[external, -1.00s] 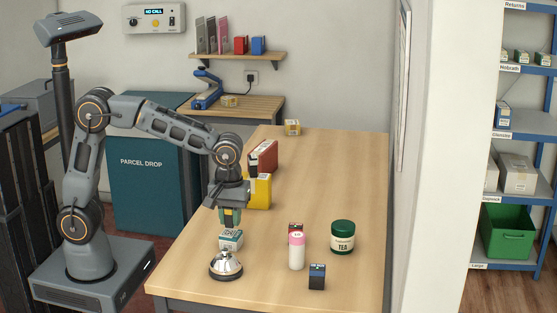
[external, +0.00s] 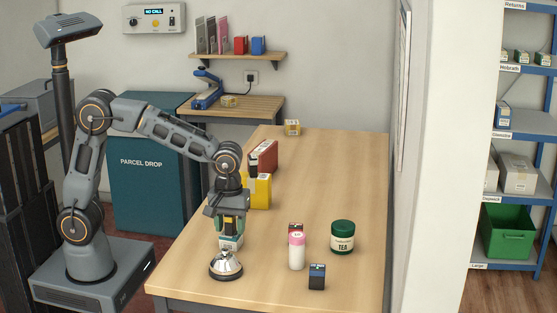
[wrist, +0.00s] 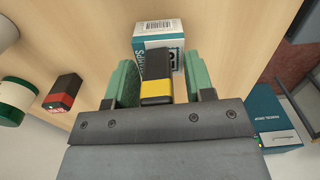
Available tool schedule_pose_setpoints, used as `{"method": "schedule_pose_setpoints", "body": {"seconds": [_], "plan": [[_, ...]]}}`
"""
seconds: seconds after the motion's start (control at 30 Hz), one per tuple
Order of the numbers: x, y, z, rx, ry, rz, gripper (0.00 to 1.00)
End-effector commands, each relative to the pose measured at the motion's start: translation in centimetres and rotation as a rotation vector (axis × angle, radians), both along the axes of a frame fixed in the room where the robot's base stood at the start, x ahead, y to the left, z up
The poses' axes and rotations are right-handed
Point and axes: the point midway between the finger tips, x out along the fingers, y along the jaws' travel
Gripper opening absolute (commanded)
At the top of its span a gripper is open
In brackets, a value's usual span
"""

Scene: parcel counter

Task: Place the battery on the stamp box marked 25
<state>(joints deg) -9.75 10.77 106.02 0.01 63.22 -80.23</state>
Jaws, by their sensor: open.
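The battery (wrist: 157,68), black with a yellow end, is between the green fingers of my gripper (wrist: 158,84) in the wrist view. The fingers are spread, with a gap on each side of the battery. The teal-and-white stamp box (wrist: 152,28) is directly below the battery; its number is partly covered and I cannot read it. In the external view my gripper (external: 230,224) is low over the stamp box (external: 232,243), and the battery (external: 229,226) appears upright on top of it. The exact contact is hard to see.
A silver bell (external: 225,266) stands close in front of the stamp box. To the right are a pink-and-white bottle (external: 297,252), a green tea jar (external: 342,238) and a dark blue box (external: 317,277). A yellow box (external: 259,191) is behind. The counter's right back is clear.

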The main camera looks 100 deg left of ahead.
Motion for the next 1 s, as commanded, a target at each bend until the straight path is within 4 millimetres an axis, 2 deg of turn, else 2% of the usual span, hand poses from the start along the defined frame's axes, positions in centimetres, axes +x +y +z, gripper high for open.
{"method": "schedule_pose_setpoints", "body": {"seconds": [0.27, 0.7, 1.0], "plan": [[0.0, 0.0, 0.9, 0.000, -0.002, 0.000, 0.49], [0.1, 0.0, 8.9, 0.001, -0.004, 0.000, 0.49], [-0.2, -0.2, 12.0, 0.001, -0.005, -0.022, 0.49]]}}
